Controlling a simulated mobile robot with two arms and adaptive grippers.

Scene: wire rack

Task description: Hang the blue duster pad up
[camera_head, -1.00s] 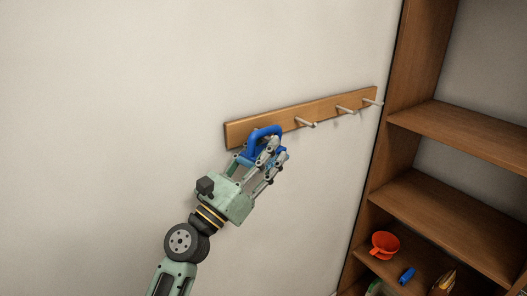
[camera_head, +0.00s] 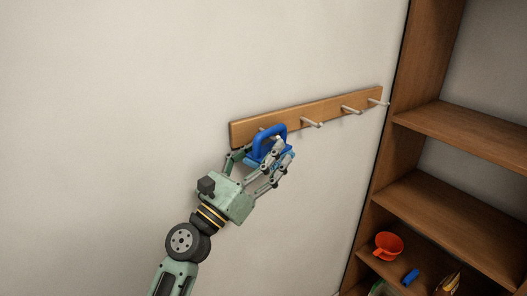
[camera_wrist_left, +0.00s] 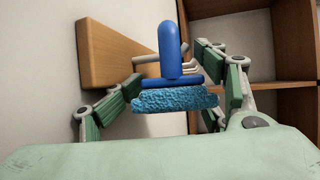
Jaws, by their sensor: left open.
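The blue duster pad (camera_head: 270,140) has a looped handle and a textured light-blue underside. It is at the left end of the wooden peg rail (camera_head: 337,111), where its handle loop is around or in front of a peg; I cannot tell which. In the left wrist view the pad (camera_wrist_left: 174,100) is between my fingers, with gaps on both sides, and pale pegs show behind its handle. My left gripper (camera_head: 265,158) is open around the pad, its fingers spread. The leftmost peg is mostly hidden by the handle. My right gripper is not in view.
Several bare pegs (camera_head: 312,123) stick out along the rail to the right. A brown shelf unit (camera_head: 455,205) stands at the right. An orange-red cup (camera_head: 388,245) and a small blue item (camera_head: 411,276) lie on its lower shelf. The wall at left is clear.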

